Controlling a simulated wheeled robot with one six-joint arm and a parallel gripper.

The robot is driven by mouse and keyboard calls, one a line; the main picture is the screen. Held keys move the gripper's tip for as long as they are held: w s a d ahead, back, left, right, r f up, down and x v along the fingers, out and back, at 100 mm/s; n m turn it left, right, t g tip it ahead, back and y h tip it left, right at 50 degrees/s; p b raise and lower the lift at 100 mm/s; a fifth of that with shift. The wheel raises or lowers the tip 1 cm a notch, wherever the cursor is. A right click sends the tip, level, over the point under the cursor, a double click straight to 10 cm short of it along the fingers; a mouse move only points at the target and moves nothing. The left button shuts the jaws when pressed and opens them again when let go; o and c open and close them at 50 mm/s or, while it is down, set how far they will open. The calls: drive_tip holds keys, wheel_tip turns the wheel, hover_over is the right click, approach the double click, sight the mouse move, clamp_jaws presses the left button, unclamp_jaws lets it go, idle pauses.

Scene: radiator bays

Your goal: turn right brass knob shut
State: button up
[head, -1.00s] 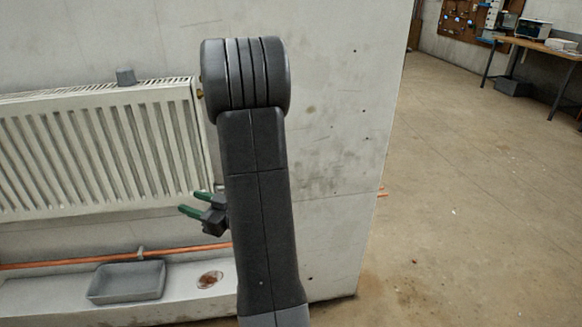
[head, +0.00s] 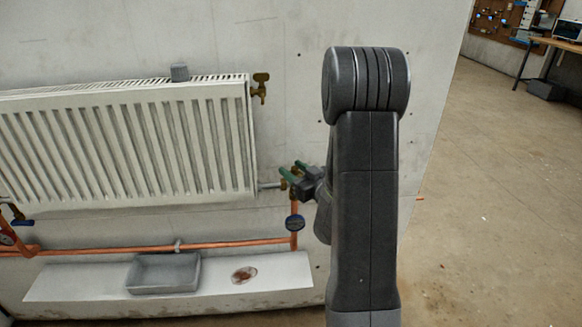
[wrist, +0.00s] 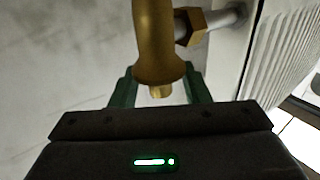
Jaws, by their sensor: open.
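In the wrist view a tapered brass body (wrist: 158,45) with a small stub at its end lies between the green fingers of my gripper (wrist: 158,92). A brass nut (wrist: 190,26) joins its side to a grey pipe stub. In the head view my open gripper (head: 290,175) is at the radiator's lower right corner, beside the brass valve there, which it largely hides. I cannot tell whether the fingers touch the brass. Another brass fitting (head: 260,88) with a winged head sits at the radiator's upper right corner, clear of my gripper.
A grey tray (head: 163,274) lies on a ledge.

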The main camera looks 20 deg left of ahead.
drive_tip(key=shift+x, duration=0.85)
drive_tip(key=shift+c, duration=0.4)
clamp_jaws()
